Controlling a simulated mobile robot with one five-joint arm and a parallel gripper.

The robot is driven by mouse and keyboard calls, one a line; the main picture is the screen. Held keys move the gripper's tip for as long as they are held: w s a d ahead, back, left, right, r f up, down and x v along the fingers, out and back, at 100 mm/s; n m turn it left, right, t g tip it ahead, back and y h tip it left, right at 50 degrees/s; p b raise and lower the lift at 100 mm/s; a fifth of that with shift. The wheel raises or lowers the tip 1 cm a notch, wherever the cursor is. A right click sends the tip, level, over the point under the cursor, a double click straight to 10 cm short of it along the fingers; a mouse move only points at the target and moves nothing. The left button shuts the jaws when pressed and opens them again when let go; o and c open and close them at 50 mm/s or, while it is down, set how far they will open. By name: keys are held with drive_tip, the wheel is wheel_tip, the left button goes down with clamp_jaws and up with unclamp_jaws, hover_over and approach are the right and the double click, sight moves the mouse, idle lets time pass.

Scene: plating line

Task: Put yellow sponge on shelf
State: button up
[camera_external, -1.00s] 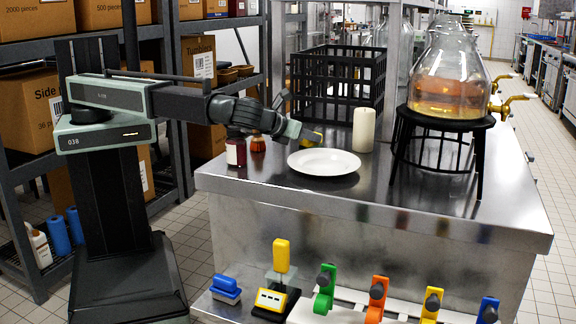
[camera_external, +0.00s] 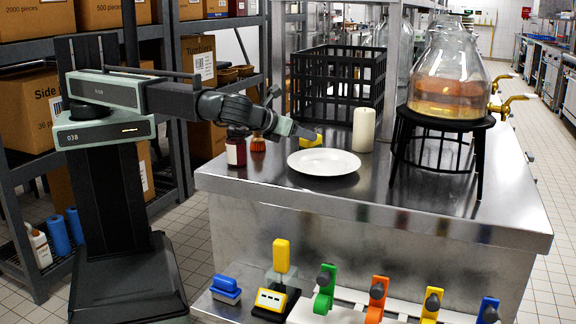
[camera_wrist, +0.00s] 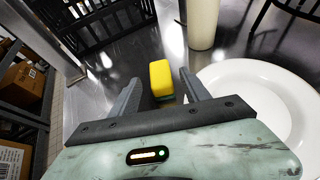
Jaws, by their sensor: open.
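The yellow sponge (camera_external: 311,141) lies on the steel counter (camera_external: 240,185), behind the white plate (camera_external: 323,162). In the wrist view the sponge (camera_wrist: 160,78) is just beyond my fingertips, between their lines, with a green underside showing. My gripper (camera_wrist: 157,85) is open and empty, low over the counter. In the external view my gripper (camera_external: 297,124) is at the sponge's left side and partly in front of it.
The plate is close to my right finger. A white candle (camera_external: 364,130) stands behind the plate. A black crate (camera_external: 337,85) is at the back. A dark red jar (camera_external: 236,151) and an orange-red bottle (camera_external: 258,142) stand left of the sponge. A glass dispenser (camera_external: 450,75) is at right.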

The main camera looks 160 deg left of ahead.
drive_tip(key=p+v, duration=0.2)
drive_tip(key=v, duration=0.6)
drive_tip(key=shift+r+p, duration=0.1)
drive_tip(key=shift+p, duration=0.3)
drive_tip(key=shift+d, duration=0.2)
drive_tip(key=shift+o, duration=1.2)
